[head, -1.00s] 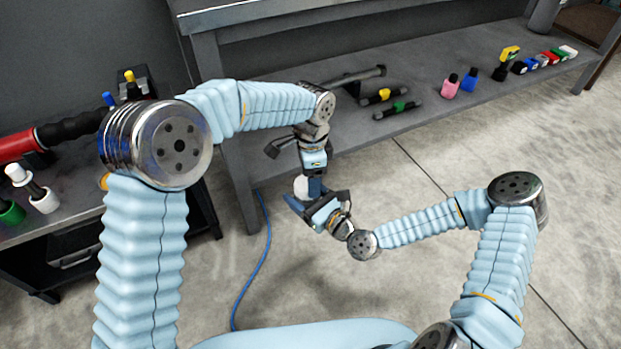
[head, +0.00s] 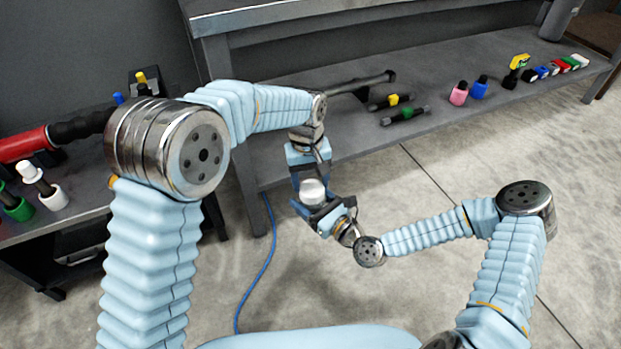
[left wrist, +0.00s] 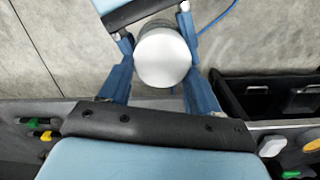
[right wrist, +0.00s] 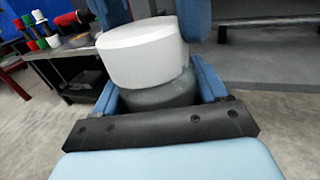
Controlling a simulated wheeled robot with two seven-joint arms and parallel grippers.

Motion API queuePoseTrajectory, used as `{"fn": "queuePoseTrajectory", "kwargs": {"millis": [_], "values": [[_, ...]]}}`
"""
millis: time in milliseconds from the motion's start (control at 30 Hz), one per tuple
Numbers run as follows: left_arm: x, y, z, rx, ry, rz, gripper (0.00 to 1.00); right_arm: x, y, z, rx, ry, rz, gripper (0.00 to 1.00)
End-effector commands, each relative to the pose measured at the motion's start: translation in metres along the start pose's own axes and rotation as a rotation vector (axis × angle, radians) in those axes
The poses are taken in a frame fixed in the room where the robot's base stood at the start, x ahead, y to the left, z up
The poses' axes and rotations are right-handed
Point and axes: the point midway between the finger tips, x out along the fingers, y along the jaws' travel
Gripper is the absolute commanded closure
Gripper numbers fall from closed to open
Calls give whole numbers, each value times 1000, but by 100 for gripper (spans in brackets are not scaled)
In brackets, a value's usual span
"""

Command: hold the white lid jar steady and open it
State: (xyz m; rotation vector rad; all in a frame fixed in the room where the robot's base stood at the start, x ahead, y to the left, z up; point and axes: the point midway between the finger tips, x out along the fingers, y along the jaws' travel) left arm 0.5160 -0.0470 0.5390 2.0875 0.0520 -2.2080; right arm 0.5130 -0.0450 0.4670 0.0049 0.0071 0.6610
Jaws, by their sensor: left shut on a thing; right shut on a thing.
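The jar's white lid (head: 312,192) is round and sits at the middle of the head view. My left gripper (head: 311,178) comes from above and is shut on the lid. In the left wrist view the lid (left wrist: 163,58) shows from above, with a finger on each side. My right gripper (head: 324,213) is shut on the grey jar body (right wrist: 160,92), with the body between its fingers in the right wrist view. The lid (right wrist: 142,52) rests on the body and looks tilted there; I cannot tell whether it is loose. The jar is held above the floor.
A grey bench (head: 220,158) with a low shelf stands behind, holding black tools, pink and blue bottles and several small coloured blocks. A dark side table (head: 80,200) at left carries a red-and-black tool and pots. A blue cable (head: 262,275) lies on open floor.

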Motion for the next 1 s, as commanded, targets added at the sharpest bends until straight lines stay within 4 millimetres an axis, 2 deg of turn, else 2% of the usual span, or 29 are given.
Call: {"fn": "queuePoseTrajectory", "kwargs": {"millis": [1000], "values": [[-22, 1, 1, 2, -2, -1, 74, 0, 0, 0, -1, -1, -1, 100]]}}
